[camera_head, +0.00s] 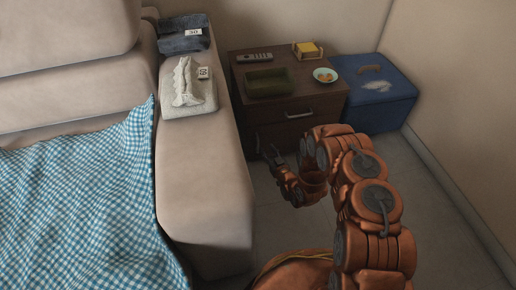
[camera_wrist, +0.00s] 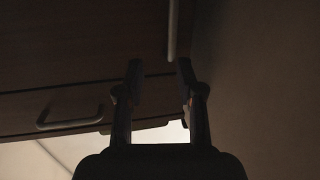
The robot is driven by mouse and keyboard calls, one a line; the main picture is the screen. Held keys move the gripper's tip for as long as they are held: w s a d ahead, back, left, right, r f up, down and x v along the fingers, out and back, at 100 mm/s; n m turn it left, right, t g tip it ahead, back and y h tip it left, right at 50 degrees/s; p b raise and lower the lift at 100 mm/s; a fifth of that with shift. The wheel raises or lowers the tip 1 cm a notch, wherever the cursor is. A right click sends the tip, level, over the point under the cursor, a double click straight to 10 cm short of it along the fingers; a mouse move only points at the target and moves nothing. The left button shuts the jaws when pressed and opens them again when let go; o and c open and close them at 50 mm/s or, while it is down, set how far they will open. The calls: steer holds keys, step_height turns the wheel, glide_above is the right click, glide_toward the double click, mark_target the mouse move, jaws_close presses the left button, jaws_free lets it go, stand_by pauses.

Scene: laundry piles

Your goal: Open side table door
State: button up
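The dark wooden side table (camera_head: 262,112) stands beyond the sofa arm, with a top drawer and a metal drawer handle (camera_head: 299,114). Its lower front is partly hidden by my arm. In the wrist view the drawer handle (camera_wrist: 72,117) shows at lower left, and a bar-shaped handle (camera_wrist: 172,32), set at right angles to it, shows at top centre on the dark front. My gripper (camera_head: 271,156) is low before the table's front. In the wrist view my gripper (camera_wrist: 159,70) is open and empty, with the bar handle beyond the gap between its fingertips.
A beige sofa (camera_head: 207,165) stands close on the left of the table. A blue box (camera_head: 378,110) stands on the right by the wall. A remote (camera_head: 254,57), a green tray (camera_head: 269,90), a bowl (camera_head: 325,80) and a yellow item (camera_head: 306,48) are on the tabletop. Floor is clear in front.

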mark_target(258, 151)
steer(key=shift+t+y, duration=0.3)
steer(key=shift+t, duration=0.1)
steer(key=shift+w+a+f+b, duration=0.4)
steer(key=shift+w+a+b, duration=0.25)
steer(key=shift+w, duration=0.4)
steer(key=shift+w+a+f+b, duration=0.45)
steer(key=shift+w+a, duration=0.25)
steer(key=shift+w, duration=0.3)
steer(key=shift+w+a+f+b, duration=0.35)
steer(key=shift+w+a+b, duration=0.3)
steer(key=shift+w, duration=0.4)
jaws_close()
